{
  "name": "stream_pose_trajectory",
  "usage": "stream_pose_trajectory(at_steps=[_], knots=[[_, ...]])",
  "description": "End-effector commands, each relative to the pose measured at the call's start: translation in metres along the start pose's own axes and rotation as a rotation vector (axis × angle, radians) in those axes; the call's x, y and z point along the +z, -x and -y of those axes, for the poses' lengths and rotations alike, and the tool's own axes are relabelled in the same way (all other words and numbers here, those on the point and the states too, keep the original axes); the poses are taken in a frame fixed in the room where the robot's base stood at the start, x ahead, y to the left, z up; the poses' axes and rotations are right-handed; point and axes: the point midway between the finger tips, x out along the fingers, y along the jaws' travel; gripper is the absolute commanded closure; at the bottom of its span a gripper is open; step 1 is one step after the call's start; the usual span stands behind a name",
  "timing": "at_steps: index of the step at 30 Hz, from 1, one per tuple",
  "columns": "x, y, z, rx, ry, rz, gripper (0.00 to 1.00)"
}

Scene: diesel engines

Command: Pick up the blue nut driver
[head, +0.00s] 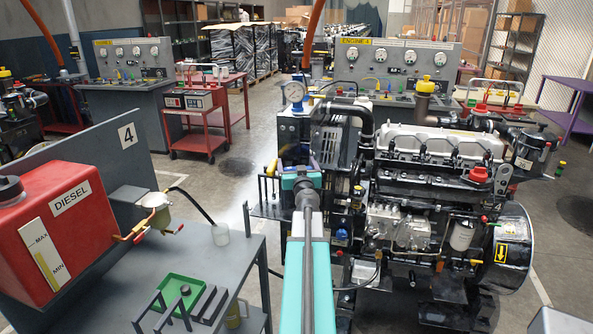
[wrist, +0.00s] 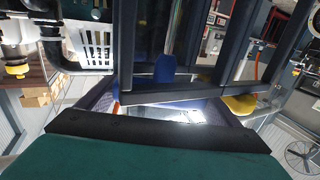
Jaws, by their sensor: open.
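A rounded blue shape (wrist: 168,68) shows between dark bars in the wrist view. It looks like the handle of the blue nut driver, but its shaft is hidden and I cannot be sure. A similar yellow shape (wrist: 238,104) is to its right. In the head view my gripper (head: 301,176) is at the far end of my teal arm, near the left side of the diesel engine (head: 430,150). My arm hides most of it, and its fingertips are not clear. It is open, and nothing is seen held in it. I cannot make out the nut driver in the head view.
A rack with upright rods (head: 268,190) stands just left of my gripper. A grey bench (head: 235,262) with a green tray (head: 182,292) and a red diesel tank (head: 50,235) are at the left. A red cart (head: 198,128) stands behind. Open floor lies between bench and engine.

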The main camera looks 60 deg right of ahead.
Motion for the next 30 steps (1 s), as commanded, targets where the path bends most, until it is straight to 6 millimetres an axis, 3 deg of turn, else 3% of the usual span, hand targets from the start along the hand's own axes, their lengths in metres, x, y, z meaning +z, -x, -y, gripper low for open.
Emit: stream_pose_trajectory(at_steps=[17,22,30], knots=[[0.0005,-0.0004,0.0006,-0.001,0.001,0.000,0.14],[0.0005,-0.0004,0.0001,-0.001,0.001,0.000,0.43],[-0.0003,-0.0003,-0.0008,0.000,0.000,0.000,0.45]])
